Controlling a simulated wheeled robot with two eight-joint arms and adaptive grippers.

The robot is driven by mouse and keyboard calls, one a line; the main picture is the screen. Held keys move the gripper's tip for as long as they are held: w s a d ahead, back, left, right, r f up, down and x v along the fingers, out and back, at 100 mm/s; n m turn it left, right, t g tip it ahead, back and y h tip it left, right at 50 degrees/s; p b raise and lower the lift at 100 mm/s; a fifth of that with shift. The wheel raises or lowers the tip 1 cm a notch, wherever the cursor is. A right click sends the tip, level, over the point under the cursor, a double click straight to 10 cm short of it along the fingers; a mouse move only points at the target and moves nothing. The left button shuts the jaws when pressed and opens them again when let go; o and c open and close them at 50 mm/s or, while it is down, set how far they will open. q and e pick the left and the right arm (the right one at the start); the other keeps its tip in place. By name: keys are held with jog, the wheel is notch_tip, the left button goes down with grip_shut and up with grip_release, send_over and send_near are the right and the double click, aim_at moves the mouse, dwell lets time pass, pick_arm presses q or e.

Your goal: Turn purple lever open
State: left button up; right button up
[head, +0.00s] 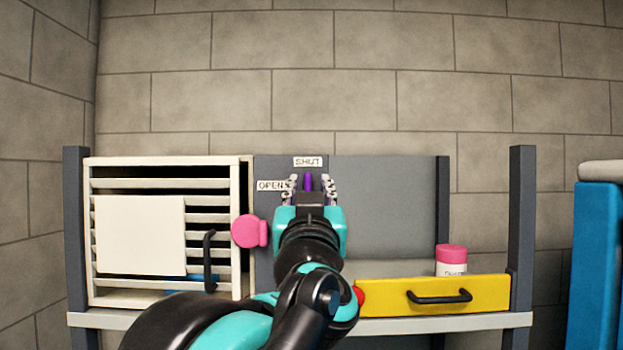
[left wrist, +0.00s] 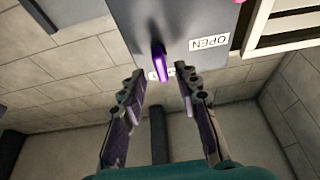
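The purple lever (head: 308,182) is on the grey panel (head: 387,200) and points up toward the SHUT label (head: 307,161). The OPEN label (head: 271,185) is to its left. My left gripper (head: 311,188) is in front of the panel, open, with its fingers to either side of the lever in the head view. In the left wrist view, which looks upside down, the lever (left wrist: 160,64) shows beyond the open, empty fingertips (left wrist: 160,83), with a visible gap on both sides. The lever's base is hidden behind my gripper in the head view. My right gripper is not in view.
A white slatted cabinet (head: 240,179) with a black handle (head: 208,262) stands left of the panel. A pink knob (head: 250,231) is beside my left wrist. A yellow drawer front (head: 380,296) and a pink-lidded jar (head: 452,262) are at right. A blue object (head: 600,255) stands far right.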

pick_arm(q)
jog(key=shift+w+d+r, duration=0.1)
jog(key=shift+w+r, duration=0.15)
jog(key=shift+w, duration=0.25)
jog(key=shift+w+r, duration=0.1)
jog(key=shift+w, duration=0.05)
jog(key=shift+w+a, duration=0.1)
jog(key=shift+a, duration=0.3)
jog(key=shift+d, duration=0.15)
grip_shut()
